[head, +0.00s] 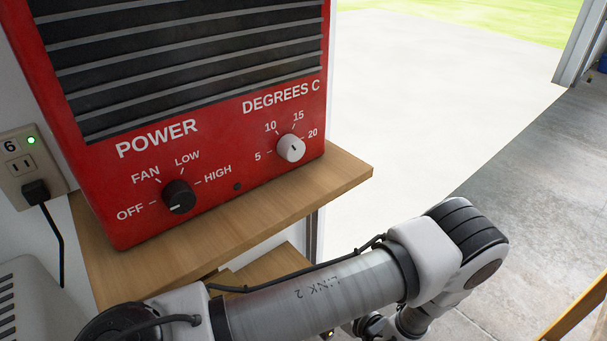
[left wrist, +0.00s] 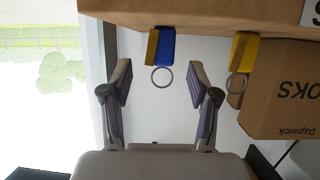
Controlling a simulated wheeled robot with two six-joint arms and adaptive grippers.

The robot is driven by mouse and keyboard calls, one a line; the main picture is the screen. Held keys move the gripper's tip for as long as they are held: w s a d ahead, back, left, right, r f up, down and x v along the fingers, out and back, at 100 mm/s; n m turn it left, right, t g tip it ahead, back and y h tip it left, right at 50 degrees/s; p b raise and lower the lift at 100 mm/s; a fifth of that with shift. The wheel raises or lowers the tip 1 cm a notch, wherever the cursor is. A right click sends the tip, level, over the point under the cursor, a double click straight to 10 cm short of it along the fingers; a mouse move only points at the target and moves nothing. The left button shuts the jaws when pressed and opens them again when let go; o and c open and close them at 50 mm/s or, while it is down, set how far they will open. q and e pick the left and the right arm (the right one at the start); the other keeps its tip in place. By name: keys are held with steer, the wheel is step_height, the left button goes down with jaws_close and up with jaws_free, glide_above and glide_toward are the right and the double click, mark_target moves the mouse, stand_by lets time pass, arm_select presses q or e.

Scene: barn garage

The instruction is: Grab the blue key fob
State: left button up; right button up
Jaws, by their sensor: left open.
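The blue key fob (left wrist: 167,45) shows in the left wrist view, at the edge of a brown surface across the top of the picture. It has a tan side face and a metal ring (left wrist: 162,77). My left gripper (left wrist: 158,68) is open, with one finger on each side of the ring in the picture; nothing is gripped. The blue body appears just beyond the fingertips; I cannot tell the exact depth. A yellow key fob (left wrist: 243,52) with its own ring is to the right, outside the fingers. The head view shows neither fob. My right gripper is not in view.
A cardboard box (left wrist: 285,90) with upside-down lettering is at right in the left wrist view. In the head view, a red heater (head: 230,160) stands on a wooden shelf (head: 345,175), near an outlet (head: 25,160). My arm crosses below them. Open floor (head: 535,170) lies right.

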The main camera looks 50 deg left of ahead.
arm_select(q)
steer(key=a+f+b, duration=0.1)
steer(key=b, duration=0.2)
steer(key=shift+a+f, duration=0.1)
steer(key=shift+f, duration=0.05)
steer(key=shift+w+a+b, duration=0.1)
steer(key=shift+a+b, duration=0.15)
steer(key=shift+b, duration=0.15)
steer(key=shift+a, duration=0.25)
steer(key=b+x, duration=0.1)
steer(key=x, duration=0.3)
steer(key=shift+a, duration=0.45)
steer(key=c, duration=1.1)
